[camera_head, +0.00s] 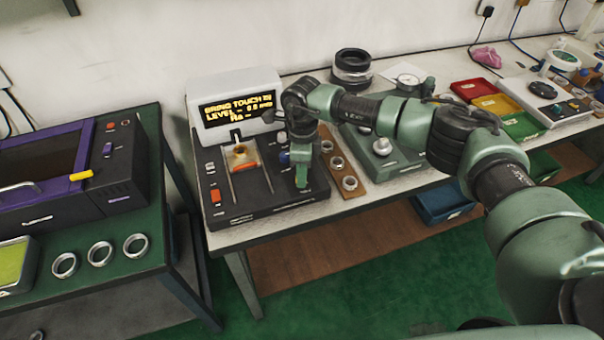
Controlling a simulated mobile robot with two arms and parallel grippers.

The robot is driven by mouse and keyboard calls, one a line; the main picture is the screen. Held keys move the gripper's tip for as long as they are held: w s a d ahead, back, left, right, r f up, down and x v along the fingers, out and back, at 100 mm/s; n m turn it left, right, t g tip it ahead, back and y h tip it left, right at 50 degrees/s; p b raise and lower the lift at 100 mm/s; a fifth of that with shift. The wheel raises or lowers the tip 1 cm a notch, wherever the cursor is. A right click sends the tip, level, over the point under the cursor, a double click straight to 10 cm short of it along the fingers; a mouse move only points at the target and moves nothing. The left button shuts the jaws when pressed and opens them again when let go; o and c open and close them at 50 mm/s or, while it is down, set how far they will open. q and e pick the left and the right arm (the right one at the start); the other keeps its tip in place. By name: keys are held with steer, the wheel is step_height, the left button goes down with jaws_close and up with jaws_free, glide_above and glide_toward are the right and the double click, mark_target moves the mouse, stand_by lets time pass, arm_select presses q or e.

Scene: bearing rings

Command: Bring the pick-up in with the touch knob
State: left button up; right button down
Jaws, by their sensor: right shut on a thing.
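The tester (262,208) is a dark sloping console on the white bench. Its white-framed display (236,107) shows amber text reading "BRING TOUCH IN", with a level line and an "Ra" line below. A small fixture (242,157) with an orange and pale part sits on the console's left half; I cannot make out the pick-up's tip there. My right gripper (302,183) points down at the console's right side and is shut on a knob there, taken as the touch knob, which its fingers mostly hide. A blue knob (284,158) shows just left of it. My left gripper is out of view.
A brown board with several rings (349,183) lies right of the console, beside a grey-green device (383,147). Red, yellow and green trays (475,90) stand further right. Three rings (99,253) lie on the left green table, with a gap between the tables.

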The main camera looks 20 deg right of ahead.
steer(key=m+b, duration=0.1)
steer(key=m, duration=0.4)
steer(key=shift+m, duration=0.3)
steer(key=m+b, duration=0.1)
steer(key=m, duration=0.4)
steer(key=shift+r+m, duration=0.1)
steer(key=shift+m, duration=0.2)
steer(key=c, duration=1.1)
jaws_free()
steer(key=shift+c, duration=0.2)
step_height(320, 180, up, 8)
steer(key=shift+d+f+b, duration=0.1)
steer(key=shift+b, duration=0.75)
